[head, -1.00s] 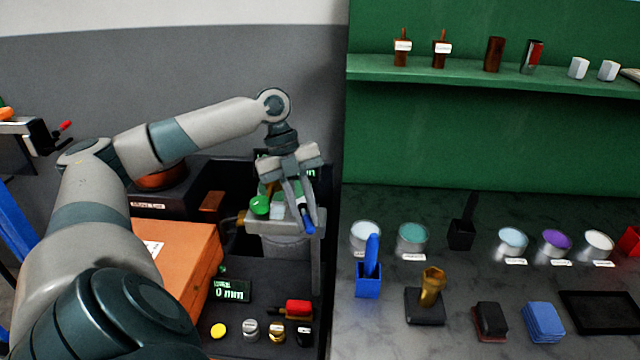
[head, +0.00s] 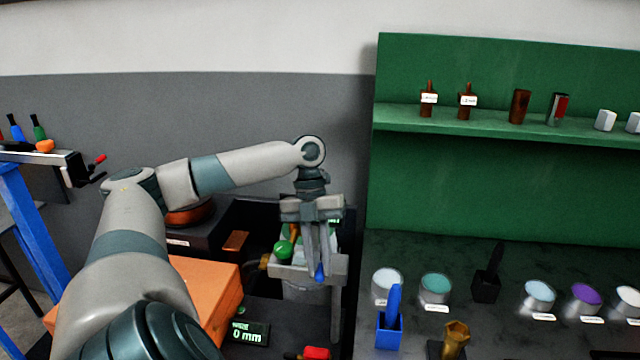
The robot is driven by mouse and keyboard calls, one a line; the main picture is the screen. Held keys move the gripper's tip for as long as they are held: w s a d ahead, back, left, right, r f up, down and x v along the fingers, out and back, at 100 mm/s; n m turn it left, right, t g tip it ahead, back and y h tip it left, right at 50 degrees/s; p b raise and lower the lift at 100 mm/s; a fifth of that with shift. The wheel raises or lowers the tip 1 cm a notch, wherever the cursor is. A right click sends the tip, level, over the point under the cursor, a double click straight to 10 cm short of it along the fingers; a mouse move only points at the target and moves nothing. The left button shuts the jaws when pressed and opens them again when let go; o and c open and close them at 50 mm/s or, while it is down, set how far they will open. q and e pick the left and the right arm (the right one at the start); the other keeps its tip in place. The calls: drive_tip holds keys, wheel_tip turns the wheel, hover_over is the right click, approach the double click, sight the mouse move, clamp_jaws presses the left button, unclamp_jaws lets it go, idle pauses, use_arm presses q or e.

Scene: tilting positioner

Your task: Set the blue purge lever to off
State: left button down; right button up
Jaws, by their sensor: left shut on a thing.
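The blue purge lever (head: 319,273) shows as a small blue tip at the front right of the grey positioner fixture (head: 291,272). My left gripper (head: 318,260) points down over the fixture, with its fingers shut on the lever. The fingers hide most of the lever, and I cannot read its exact setting. A green ball-shaped knob (head: 283,249) sits just left of the fingers. My right gripper is out of view.
An orange box (head: 205,288) stands left of the fixture, under my left arm. A display (head: 246,333) sits in front. On the right bench are several paint tins (head: 435,288) and a blue brush holder (head: 389,336).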

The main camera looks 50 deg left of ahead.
use_arm(q)
drive_tip(key=c, duration=1.6)
unclamp_jaws()
drive_tip(key=shift+c, duration=0.2)
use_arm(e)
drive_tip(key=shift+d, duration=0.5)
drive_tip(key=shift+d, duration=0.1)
use_arm(q)
drive_tip(key=shift+a+r, duration=0.1)
drive_tip(key=shift+r, duration=0.05)
